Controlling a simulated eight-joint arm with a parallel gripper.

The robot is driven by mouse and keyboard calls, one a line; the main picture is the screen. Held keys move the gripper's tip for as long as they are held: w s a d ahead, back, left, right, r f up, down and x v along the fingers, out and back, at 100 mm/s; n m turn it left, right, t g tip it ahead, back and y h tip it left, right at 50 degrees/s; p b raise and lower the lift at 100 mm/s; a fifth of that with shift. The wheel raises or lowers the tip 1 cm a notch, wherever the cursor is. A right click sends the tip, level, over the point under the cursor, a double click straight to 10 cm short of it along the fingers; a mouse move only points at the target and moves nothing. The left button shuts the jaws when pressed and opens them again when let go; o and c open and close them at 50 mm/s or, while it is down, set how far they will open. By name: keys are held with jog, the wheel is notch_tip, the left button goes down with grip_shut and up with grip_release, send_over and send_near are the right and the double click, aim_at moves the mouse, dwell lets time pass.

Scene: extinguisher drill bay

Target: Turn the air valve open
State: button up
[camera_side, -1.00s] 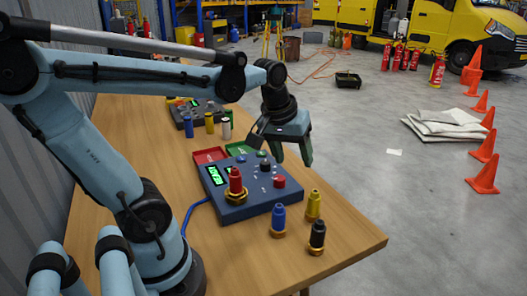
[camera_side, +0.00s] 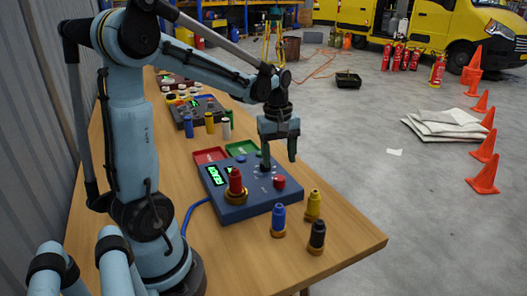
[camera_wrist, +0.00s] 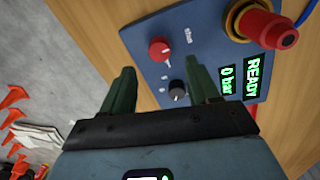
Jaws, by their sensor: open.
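A blue control box (camera_side: 247,206) sits on the wooden table, its display (camera_wrist: 238,78) reading "READY" and "0 bar". On its top are a red knob with a white pointer line (camera_wrist: 160,50) and a smaller dark knob (camera_wrist: 178,92); the red knob also shows in the side view (camera_side: 279,182). I cannot tell for sure which is the air valve. My gripper (camera_side: 279,163) points down over the box, open and empty. In the wrist view my fingers (camera_wrist: 161,66) spread either side of the dark knob, which is nearer the right finger. Contact cannot be told.
A red plug in a brass socket (camera_side: 235,183) rises from the box's near left. Blue (camera_side: 278,216), yellow (camera_side: 313,203) and black (camera_side: 317,234) plugs stand in front. Another grey box (camera_side: 201,108) is further back.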

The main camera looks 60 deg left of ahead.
aim_at(280, 178)
jog(key=shift+w+f, duration=0.1)
jog(key=shift+f, duration=3.15)
jog(key=shift+c, duration=0.3)
jog(key=c, duration=1)
